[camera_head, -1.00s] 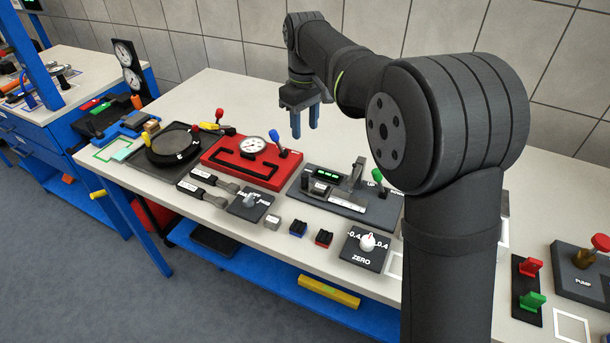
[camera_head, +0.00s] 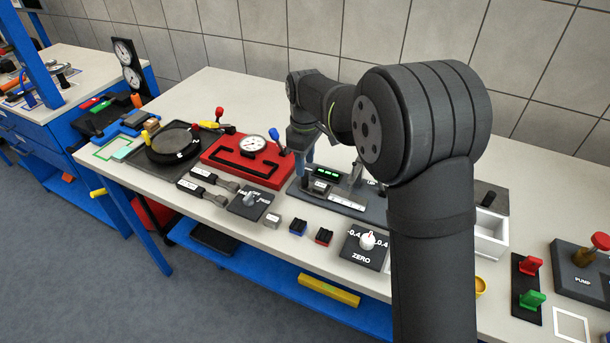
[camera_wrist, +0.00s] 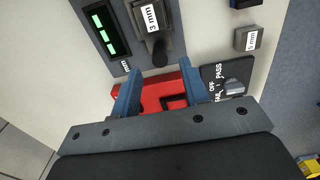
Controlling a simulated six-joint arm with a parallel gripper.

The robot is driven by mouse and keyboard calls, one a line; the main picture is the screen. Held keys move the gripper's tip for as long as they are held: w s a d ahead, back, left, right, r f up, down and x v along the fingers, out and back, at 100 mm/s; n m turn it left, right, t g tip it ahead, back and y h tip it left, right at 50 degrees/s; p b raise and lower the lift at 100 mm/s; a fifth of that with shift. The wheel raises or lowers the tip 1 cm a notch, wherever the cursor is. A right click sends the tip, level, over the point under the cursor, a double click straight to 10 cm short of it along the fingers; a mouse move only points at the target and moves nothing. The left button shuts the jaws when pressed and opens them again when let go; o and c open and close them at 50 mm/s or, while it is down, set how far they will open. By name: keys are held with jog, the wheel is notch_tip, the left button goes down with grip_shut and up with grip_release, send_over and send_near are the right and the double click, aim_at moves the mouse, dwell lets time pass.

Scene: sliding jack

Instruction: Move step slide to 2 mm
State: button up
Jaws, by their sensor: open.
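A dark plate (camera_head: 290,192) carries a green-lit display (camera_head: 326,172) and a dark block with a white label (camera_head: 320,187). In the wrist view the block (camera_wrist: 150,18) reads "3 mm" and has a dark round-ended knob (camera_wrist: 157,52); it looks like the step slide, though I cannot be sure. The display (camera_wrist: 105,30) is left of it there. My gripper (camera_head: 308,156) is low at the plate's back left in the head view. In the wrist view its blue fingers (camera_wrist: 160,88) are apart and empty, just below the knob. My arm hides the plate's right part.
The red plate (camera_head: 225,168) with a dial gauge and blue-topped lever (camera_head: 274,138) stands close left of my gripper. A PASS/FAIL switch plate (camera_head: 251,203), small blocks (camera_head: 273,220) and the ZERO dial (camera_head: 366,242) line the front. A white box (camera_head: 490,240) stands right.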

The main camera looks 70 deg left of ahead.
jog(key=shift+f, duration=2.8)
grip_shut()
